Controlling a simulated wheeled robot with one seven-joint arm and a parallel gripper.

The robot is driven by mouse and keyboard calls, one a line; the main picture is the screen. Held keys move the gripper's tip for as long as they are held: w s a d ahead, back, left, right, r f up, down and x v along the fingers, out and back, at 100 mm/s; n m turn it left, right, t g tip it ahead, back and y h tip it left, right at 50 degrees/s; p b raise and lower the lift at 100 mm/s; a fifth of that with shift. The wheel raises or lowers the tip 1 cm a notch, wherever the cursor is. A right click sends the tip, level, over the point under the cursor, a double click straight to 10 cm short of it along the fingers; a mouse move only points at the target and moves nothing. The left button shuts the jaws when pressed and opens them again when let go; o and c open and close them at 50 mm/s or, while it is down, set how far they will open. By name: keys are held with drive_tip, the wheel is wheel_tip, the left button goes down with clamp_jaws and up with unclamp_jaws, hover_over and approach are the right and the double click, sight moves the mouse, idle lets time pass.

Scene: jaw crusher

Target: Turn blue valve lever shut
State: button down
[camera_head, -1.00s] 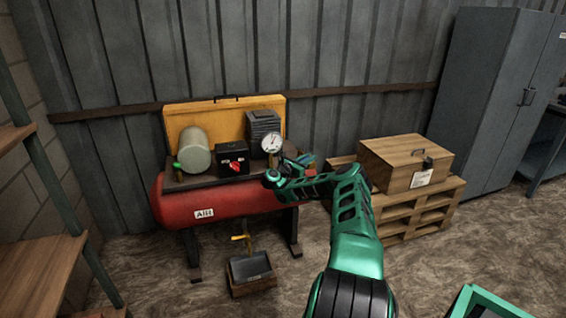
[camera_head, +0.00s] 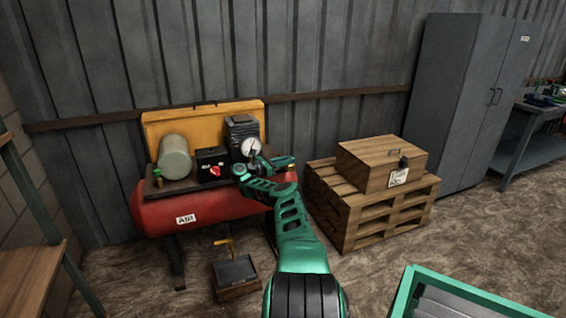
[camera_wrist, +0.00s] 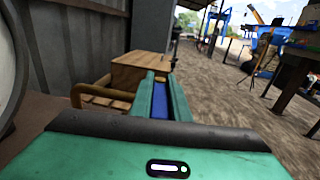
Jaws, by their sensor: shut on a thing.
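The blue valve lever (camera_wrist: 159,104) shows in the wrist view as a blue strip between the two green fingers of my gripper (camera_wrist: 161,98). The fingers are shut on it. A small brass-coloured part shows just past the fingertips. In the head view my gripper (camera_head: 280,161) is at the right end of the red air tank (camera_head: 200,208), just right of the round white gauge (camera_head: 251,147). The lever and the valve body cannot be made out in the head view. The lever's angle is not clear.
A bent brass-coloured pipe (camera_wrist: 88,92) runs left of the fingers. A wooden crate (camera_head: 377,165) on a pallet (camera_head: 356,213) stands right of the tank. A black box with a red knob (camera_head: 212,167) sits on the tank. A small crate (camera_head: 237,278) is on the floor below.

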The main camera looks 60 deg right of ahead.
drive_tip(key=shift+f, duration=0.1)
idle(0.5)
drive_tip(key=c, duration=1.7)
unclamp_jaws()
drive_tip(key=shift+w, duration=0.1)
drive_tip(key=shift+w+f+v, duration=0.1)
drive_tip(key=shift+v, duration=2.55)
drive_tip(key=shift+w+f+v, duration=0.1)
drive_tip(key=shift+v, duration=2.6)
drive_tip(key=shift+d, duration=0.1)
